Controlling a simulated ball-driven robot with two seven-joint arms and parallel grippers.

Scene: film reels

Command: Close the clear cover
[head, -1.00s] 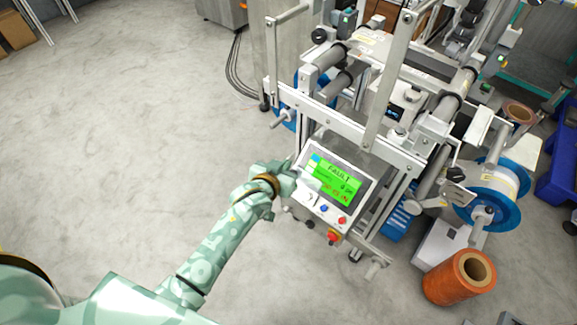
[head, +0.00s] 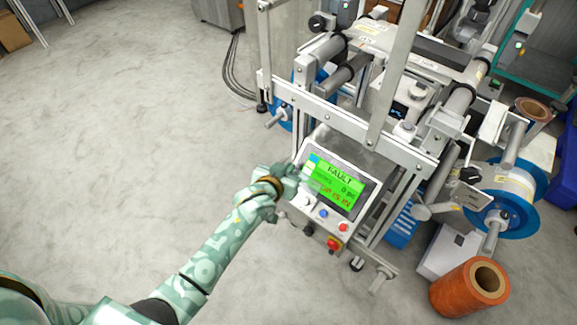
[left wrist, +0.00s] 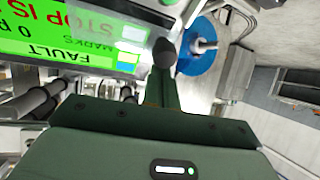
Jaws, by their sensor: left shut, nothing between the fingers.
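The machine's clear cover (head: 293,45) seems to be the see-through sheet standing raised by an upright metal bar in the head view; its top is cut off and its outline is hard to make out. A second upright bar (head: 397,75) stands farther right. My left gripper (head: 296,175) is shut and empty, below the cover, at the left edge of the control panel. In the left wrist view its closed fingers (left wrist: 165,60) stand in front of the panel's screen edge. I cannot tell whether they touch the panel. My right gripper is out of view.
The control panel's green screen (head: 336,186) reads FAULT, with knobs and a red button (head: 333,244) below. Rollers (head: 465,88) and a blue-flanged reel (head: 510,195) are at the right. An orange roll (head: 468,288) stands on the floor. The floor at left is clear.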

